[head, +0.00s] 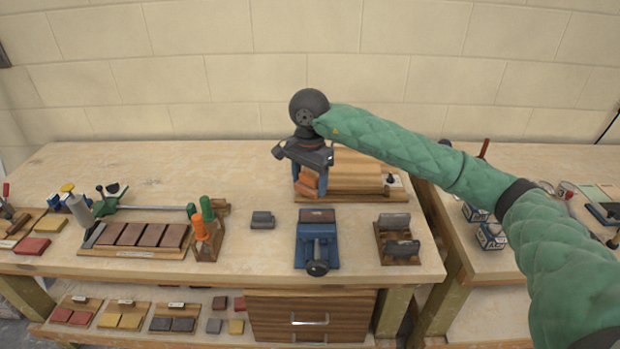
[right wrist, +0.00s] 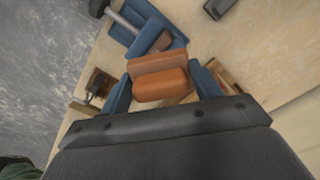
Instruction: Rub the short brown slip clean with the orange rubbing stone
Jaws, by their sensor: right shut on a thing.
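My right gripper (head: 309,184) is raised above the back of the bench, pointing down, with its blue fingers shut on the orange rubbing stone (head: 307,179). In the right wrist view the orange stone (right wrist: 160,86) lies between both fingers, with a grooved line across it. A short brown slip (head: 318,215) sits in the top of the blue vise (head: 304,246) in front of the gripper. The slip also shows in the right wrist view (right wrist: 160,43), partly hidden behind the stone. The stone looks apart from the slip. My left gripper is not in view.
A wooden board (head: 360,172) lies behind the gripper. A dark block (head: 262,219) and a stand with dark blocks (head: 398,243) flank the vise. Orange- and green-handled tools (head: 207,226) and a rack of several brown slips (head: 132,251) are to the left. The bench's back left is clear.

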